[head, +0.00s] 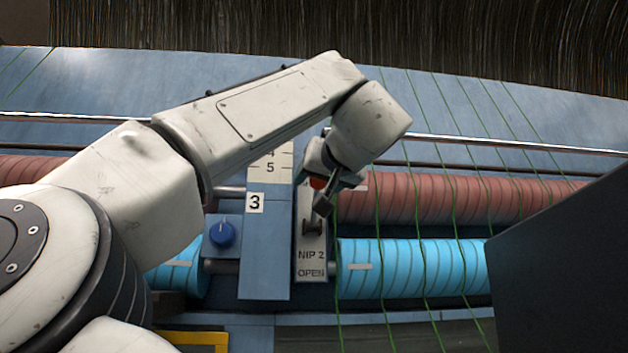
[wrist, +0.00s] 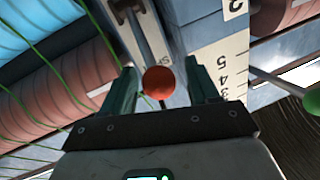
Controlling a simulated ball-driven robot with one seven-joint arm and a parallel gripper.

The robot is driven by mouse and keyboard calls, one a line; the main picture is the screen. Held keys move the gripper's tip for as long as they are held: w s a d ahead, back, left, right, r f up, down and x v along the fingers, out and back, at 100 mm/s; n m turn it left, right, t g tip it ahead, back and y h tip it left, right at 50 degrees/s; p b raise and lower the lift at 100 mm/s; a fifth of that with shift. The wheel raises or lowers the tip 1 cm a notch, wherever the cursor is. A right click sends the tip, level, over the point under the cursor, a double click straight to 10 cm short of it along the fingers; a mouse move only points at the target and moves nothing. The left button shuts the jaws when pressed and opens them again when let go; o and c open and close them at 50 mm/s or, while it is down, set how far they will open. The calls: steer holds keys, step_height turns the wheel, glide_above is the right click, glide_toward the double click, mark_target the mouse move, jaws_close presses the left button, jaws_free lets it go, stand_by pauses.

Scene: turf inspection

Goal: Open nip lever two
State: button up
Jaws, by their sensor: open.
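The nip two lever ends in a red ball knob (head: 318,182), partly hidden behind my gripper in the head view. Its plate (head: 311,262) reads "NIP 2" and "OPEN" at its lower end. In the wrist view the red knob (wrist: 159,83) lies between the two fingers, with a visible space on each side. My gripper (head: 332,192) is open around the knob. In the wrist view the gripper (wrist: 160,80) points toward the plate and its slot. Whether either finger touches the knob cannot be told.
A blue post (head: 265,250) marked 3 with a scale stands left of the plate, beside a blue dial (head: 222,234). Red-brown (head: 450,200) and cyan rollers (head: 420,267) with green strands lie to the right. A green ball on a rod (wrist: 312,102) shows at the wrist view's right edge.

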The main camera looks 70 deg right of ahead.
jaws_close()
stand_by(0.5)
